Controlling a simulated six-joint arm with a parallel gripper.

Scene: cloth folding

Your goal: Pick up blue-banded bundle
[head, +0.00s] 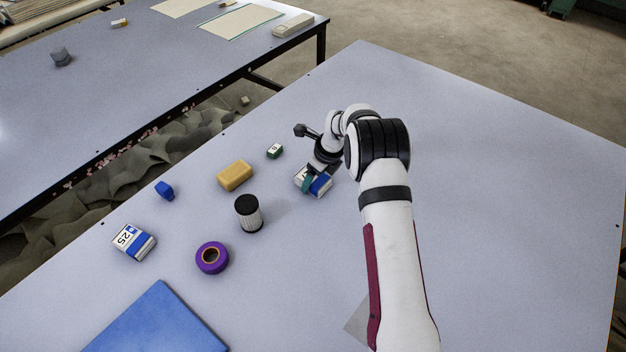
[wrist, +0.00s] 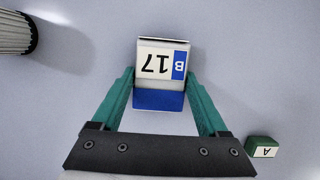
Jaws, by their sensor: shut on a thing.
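The blue-banded bundle (head: 321,187) is a small white block with a blue band, right of centre in the head view, partly hidden by my gripper (head: 311,180). In the wrist view the bundle (wrist: 160,99) shows a white label reading "B 17", upside down, with blue on the near face. My green fingers (wrist: 160,74) are shut on its two sides. I cannot tell whether it is raised off the table. A second white and blue bundle, marked "25" (head: 134,242), lies apart at the left.
A black-capped ribbed cylinder (head: 249,215), yellow block (head: 235,176), small green block (head: 274,151), blue block (head: 165,190), purple roll (head: 212,257) and blue flat panel (head: 155,322) sit left of my arm. The table (head: 520,190) is clear to the right.

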